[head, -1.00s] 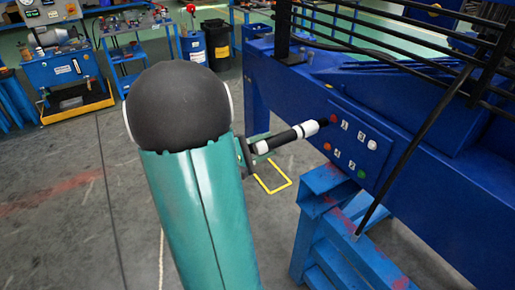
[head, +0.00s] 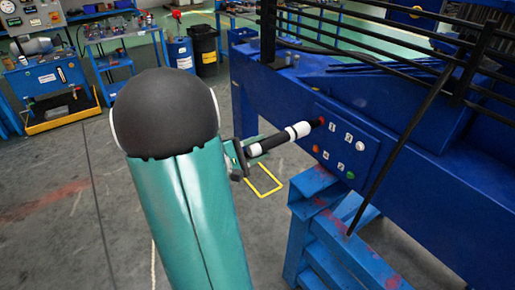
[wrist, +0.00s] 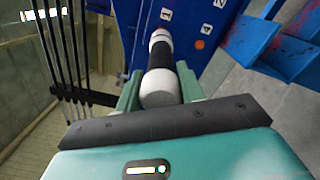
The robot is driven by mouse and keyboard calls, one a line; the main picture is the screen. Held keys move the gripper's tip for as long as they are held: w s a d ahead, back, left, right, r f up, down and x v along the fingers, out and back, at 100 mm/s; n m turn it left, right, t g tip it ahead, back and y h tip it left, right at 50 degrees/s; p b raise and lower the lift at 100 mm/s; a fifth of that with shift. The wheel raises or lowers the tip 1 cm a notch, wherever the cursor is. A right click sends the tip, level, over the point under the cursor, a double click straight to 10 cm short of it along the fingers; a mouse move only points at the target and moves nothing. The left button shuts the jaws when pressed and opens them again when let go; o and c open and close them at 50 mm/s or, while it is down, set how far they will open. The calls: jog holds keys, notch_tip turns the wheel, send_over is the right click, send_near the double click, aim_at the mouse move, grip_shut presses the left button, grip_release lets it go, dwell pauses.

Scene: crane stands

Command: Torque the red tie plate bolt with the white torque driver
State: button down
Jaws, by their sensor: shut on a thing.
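The white torque driver (head: 298,131), white with black sections, is held in my gripper (head: 240,158) and points right toward the blue tie plate (head: 338,163). My gripper (wrist: 158,92) is shut on the driver's rear part, and the white rear end of the driver (wrist: 160,88) faces the wrist camera. The red bolt (head: 322,119) is at the plate's upper left.
The plate also carries an orange bolt (head: 316,149), a white bolt (head: 360,145) and a green bolt (head: 350,175), with number labels. A thin black rod (head: 400,150) slants past the plate's right side. Blue stand legs (head: 315,215) are below.

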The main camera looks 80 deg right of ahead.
aim_at(250, 151)
jog(key=shift+x, duration=1.15)
dwell(3.0)
jog(key=shift+v, duration=2.65)
jog(key=shift+w+r, duration=0.1)
